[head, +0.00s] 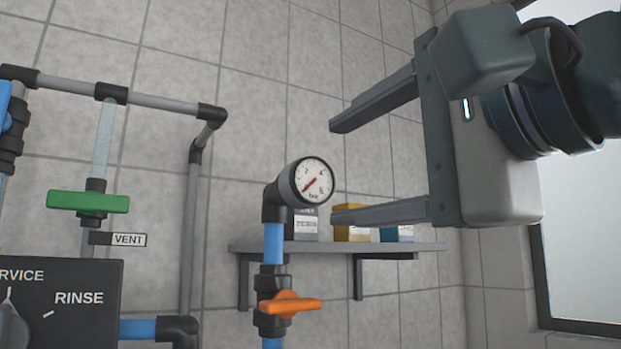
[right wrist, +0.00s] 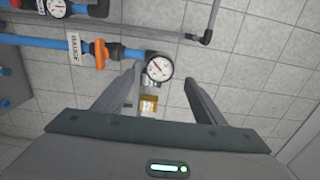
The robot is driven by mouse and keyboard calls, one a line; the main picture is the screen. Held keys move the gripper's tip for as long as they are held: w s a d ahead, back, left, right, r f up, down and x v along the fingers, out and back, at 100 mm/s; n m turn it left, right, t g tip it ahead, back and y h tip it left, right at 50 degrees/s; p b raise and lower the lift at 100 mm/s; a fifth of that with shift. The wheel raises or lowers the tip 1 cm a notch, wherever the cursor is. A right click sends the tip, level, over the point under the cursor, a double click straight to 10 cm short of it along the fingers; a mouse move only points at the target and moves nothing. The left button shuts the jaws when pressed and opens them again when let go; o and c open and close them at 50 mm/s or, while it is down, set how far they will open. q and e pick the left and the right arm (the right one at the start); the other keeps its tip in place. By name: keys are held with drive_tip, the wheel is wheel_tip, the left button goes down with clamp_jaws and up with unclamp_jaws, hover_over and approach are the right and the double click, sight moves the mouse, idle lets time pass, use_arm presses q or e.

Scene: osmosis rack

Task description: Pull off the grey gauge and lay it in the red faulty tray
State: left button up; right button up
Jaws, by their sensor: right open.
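The grey gauge (head: 308,182) has a round white dial with a red needle. It sits on a black elbow at the top of a blue pipe (head: 274,243). In the right wrist view the gauge (right wrist: 159,68) shows ahead, between the lines of the fingers and near their tips. My right gripper (head: 332,172) is open and empty, to the right of the gauge, and its fingers point left toward it. I see no contact between them. My left gripper is in neither view. The red faulty tray is not visible.
An orange valve handle (head: 290,305) is below the gauge. A grey shelf (head: 340,247) with several small boxes is behind. A green valve handle (head: 88,202), grey pipes and a dark RINSE panel (head: 75,320) are at left. A bright window (head: 585,250) is at right.

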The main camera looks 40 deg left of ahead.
sight(315, 181)
drive_tip(key=p+x, duration=0.1)
drive_tip(key=x, duration=0.2)
drive_tip(key=shift+a+r+p, duration=0.1)
drive_tip(key=shift+r+p, duration=0.05)
drive_tip(key=shift+p, duration=0.2)
drive_tip(key=b+x, duration=0.1)
drive_tip(key=x, duration=0.1)
drive_tip(key=shift+w+a, duration=0.15)
drive_tip(key=shift+a, duration=0.15)
drive_tip(key=shift+w+a, duration=0.25)
drive_tip(key=shift+a, duration=0.4)
drive_tip(key=shift+b, duration=0.9)
idle(0.5)
drive_tip(key=c, duration=1.4)
drive_tip(key=shift+d, duration=0.15)
